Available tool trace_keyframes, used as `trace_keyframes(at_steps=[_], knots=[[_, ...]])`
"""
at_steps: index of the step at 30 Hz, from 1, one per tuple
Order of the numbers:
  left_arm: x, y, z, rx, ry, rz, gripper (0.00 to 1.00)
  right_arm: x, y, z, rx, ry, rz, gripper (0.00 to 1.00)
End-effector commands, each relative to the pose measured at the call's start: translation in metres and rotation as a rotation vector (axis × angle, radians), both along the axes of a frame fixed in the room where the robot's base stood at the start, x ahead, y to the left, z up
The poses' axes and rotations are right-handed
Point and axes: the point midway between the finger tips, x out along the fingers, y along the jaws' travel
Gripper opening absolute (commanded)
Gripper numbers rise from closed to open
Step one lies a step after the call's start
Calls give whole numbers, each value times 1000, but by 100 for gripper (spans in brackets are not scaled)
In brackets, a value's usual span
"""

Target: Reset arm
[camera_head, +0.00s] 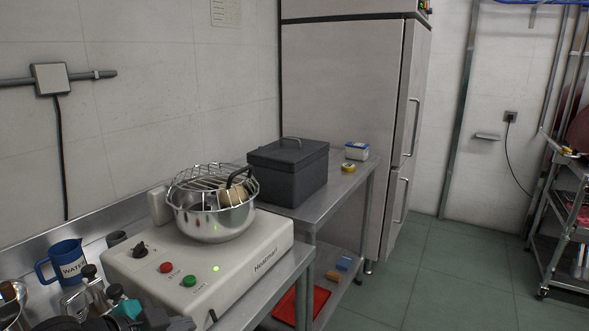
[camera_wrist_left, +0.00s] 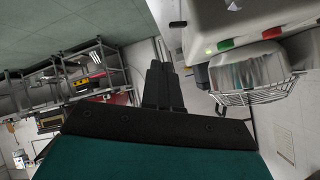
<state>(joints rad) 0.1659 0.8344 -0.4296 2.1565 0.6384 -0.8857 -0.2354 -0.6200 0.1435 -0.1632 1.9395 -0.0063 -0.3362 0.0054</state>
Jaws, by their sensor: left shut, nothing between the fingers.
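My left gripper (camera_head: 183,323) shows at the bottom left of the head view, low in front of the white heater unit (camera_head: 140,272). Its dark fingers are together with nothing between them, as the left wrist view (camera_wrist_left: 158,72) also shows. It appears apart from the heater and the pot. A shiny metal pot (camera_head: 212,222) stands on the heater with a wire rack (camera_head: 190,177) over its top. A beige item with a dark handle (camera_head: 236,190) is at the pot's right side. My right gripper is not in view.
A blue WATER jug (camera_head: 68,265) stands left of the heater. A red tray (camera_head: 300,303) lies on the lower shelf. Floor (camera_head: 450,270) is clear at right.

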Motion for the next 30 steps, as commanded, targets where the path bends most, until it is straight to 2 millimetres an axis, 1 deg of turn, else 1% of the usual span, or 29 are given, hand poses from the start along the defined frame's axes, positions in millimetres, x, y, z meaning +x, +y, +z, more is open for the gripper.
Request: trace_keyframes(at_steps=[1, 3, 5, 6, 8, 9, 11, 12, 15, 18, 21, 24, 30], knots=[[-5, -8, -19, -58, 13, 32, 0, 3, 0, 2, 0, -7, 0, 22], [-11, -14, -41, -129, 17, 88, 0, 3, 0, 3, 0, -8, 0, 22], [-20, -18, -62, -189, 25, 146, 0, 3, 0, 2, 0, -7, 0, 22], [-27, -19, -77, -225, 31, 190, 0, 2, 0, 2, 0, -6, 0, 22], [-41, -20, -99, -272, 41, 257, 0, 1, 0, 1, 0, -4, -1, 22], [-51, -20, -115, -299, 51, 302, 0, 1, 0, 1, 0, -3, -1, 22], [-69, -19, -136, -330, 66, 369, 0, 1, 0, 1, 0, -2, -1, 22], [-82, -18, -149, -344, 74, 410, 0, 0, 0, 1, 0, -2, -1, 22], [-111, -15, -176, -363, 95, 496, 0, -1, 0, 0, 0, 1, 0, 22], [-134, -13, -193, -368, 111, 553, 0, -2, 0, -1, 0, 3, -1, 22], [-146, -12, -201, -369, 118, 581, 0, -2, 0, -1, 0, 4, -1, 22], [-150, -12, -203, -370, 118, 589, 0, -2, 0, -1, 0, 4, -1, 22], [-149, -12, -203, -370, 118, 587, 0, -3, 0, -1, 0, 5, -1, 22]])
